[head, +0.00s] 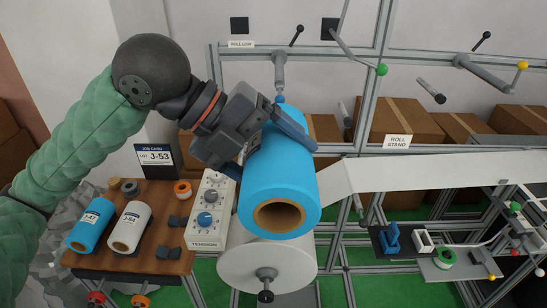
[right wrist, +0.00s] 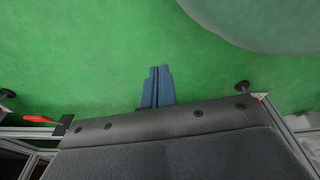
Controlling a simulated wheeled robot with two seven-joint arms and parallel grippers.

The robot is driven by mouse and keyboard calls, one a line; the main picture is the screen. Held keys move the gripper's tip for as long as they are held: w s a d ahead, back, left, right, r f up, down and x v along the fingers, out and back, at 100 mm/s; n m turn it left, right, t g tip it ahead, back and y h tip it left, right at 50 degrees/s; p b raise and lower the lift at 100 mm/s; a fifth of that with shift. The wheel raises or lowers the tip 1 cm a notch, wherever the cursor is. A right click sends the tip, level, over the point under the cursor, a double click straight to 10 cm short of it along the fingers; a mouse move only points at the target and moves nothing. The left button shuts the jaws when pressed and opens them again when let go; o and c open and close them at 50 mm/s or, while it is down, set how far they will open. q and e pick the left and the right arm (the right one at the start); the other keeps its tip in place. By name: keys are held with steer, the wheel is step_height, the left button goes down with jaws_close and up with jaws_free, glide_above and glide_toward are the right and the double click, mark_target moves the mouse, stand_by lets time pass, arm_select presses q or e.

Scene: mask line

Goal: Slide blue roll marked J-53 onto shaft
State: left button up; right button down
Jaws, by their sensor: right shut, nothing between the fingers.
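A large blue roll (head: 281,165) with a brown core hangs in the air at the centre of the head view, its open core end facing me. No label shows on its visible side. My left gripper (head: 268,132) is shut on the roll near its far end; one blue finger lies across its top, and the other is mostly hidden. A shaft (head: 280,72) on the frame stands just behind the roll's far end; whether they touch is hidden. In the right wrist view, my right gripper (right wrist: 158,80) is shut and empty above green floor.
A wooden table (head: 150,195) at left holds a blue roll J-47 (head: 90,228), a white roll J-64 (head: 130,222) and a J-53 job card (head: 155,156). The tension box (head: 208,215) and a white web roll (head: 262,262) sit close below the held roll.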

arm_select(q)
steer(key=shift+s+d+r, duration=0.15)
steer(key=shift+d+r, duration=0.1)
steer(key=shift+w+a+f, duration=0.1)
steer(key=shift+w+a, duration=0.05)
steer(key=shift+w, duration=0.6)
steer(key=shift+w+p, duration=0.3)
steer(key=shift+w, duration=1.1)
steer(key=shift+w+f, duration=0.1)
steer(key=shift+w, duration=0.2)
steer(key=shift+s, duration=0.15)
steer(key=shift+w, duration=2.55)
arm_select(e)
steer(key=s, duration=0.2)
steer(key=shift+s+f, duration=0.2)
steer(key=shift+s, duration=0.15)
